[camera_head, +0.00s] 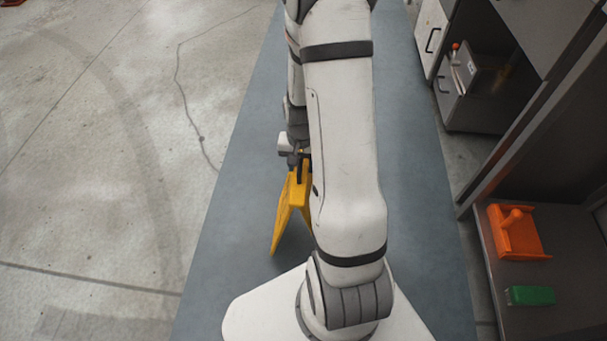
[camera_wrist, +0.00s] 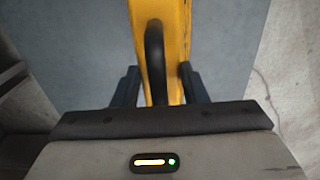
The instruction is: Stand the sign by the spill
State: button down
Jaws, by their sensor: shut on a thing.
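A yellow folding floor sign (camera_head: 287,208) hangs or stands upright over the blue-grey floor strip, left of my arm. My gripper (camera_head: 297,165) is shut on its top. Part of the sign is hidden behind my arm, and I cannot tell whether its feet touch the floor. In the wrist view the sign's yellow top (camera_wrist: 172,35) and its black handle (camera_wrist: 155,60) lie between the two dark fingers of my gripper (camera_wrist: 160,90). No spill is clearly visible in either view.
A blue-grey strip (camera_head: 237,215) runs along the floor, with open concrete (camera_head: 110,140) to its left. Dark shelving on the right holds an orange object (camera_head: 517,235) and a green block (camera_head: 530,295). A white drawer unit (camera_head: 431,38) stands at the upper right.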

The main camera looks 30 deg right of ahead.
jog(key=shift+f+b, duration=0.6)
jog(key=shift+f, duration=0.95)
jog(key=shift+f, duration=0.15)
jog(key=c, duration=0.9)
grip_release()
jog(key=shift+o, duration=0.2)
